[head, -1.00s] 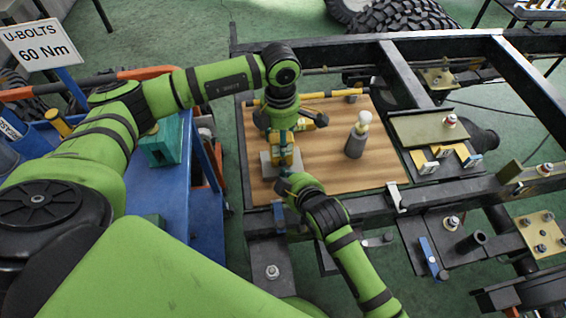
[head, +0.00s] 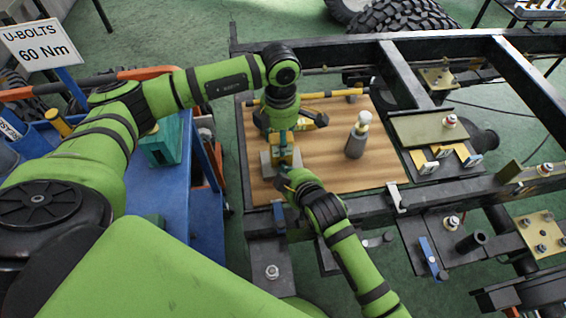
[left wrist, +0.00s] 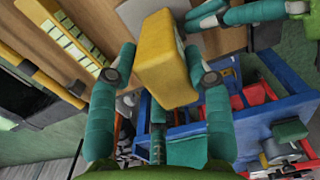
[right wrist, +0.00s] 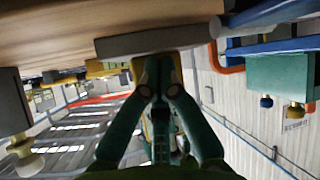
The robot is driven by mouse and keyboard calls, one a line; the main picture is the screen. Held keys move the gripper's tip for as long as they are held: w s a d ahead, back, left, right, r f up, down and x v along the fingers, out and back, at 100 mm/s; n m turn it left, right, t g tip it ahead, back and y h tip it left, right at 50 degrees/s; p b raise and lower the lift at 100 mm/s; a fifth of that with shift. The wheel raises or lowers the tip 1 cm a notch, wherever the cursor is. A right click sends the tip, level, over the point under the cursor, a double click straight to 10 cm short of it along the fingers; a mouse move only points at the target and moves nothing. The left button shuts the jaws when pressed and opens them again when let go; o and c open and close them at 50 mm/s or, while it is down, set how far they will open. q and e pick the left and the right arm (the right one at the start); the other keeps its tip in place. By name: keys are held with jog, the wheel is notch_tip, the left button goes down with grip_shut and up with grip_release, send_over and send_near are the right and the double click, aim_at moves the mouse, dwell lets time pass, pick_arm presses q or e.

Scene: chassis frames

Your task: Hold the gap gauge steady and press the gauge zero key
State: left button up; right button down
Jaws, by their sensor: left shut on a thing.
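The gap gauge is a yellow box (left wrist: 166,58), filling the middle of the left wrist view between the teal fingers of my left gripper (head: 283,141). That gripper is shut on it from above, over a grey block (head: 267,162) on the wooden board. My right gripper (head: 288,178) is low at the near side of the gauge. In the right wrist view its teal fingers (right wrist: 157,78) are together, with yellow gauge edges showing behind them. I see nothing between these fingers. The zero key is hidden, and I cannot tell whether the fingertips touch the gauge.
The wooden board (head: 325,170) lies on the dark chassis frame (head: 450,42). A grey bottle with a pale top (head: 357,135) stands on it to the right. A yellow-handled bar (head: 320,95) lies behind. A blue cart (head: 198,187) with a teal block (head: 160,146) stands left.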

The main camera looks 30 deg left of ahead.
jog(key=shift+w+a, duration=0.1)
dwell(0.3)
jog(key=shift+s+d, duration=0.55)
jog(key=shift+s, duration=0.1)
jog(key=shift+s+d, duration=0.75)
jog(key=shift+s, duration=0.25)
jog(key=shift+s+d, duration=0.75)
jog(key=shift+s, duration=0.25)
pick_arm(q)
jog(key=o, duration=1.4)
jog(key=shift+c, duration=0.2)
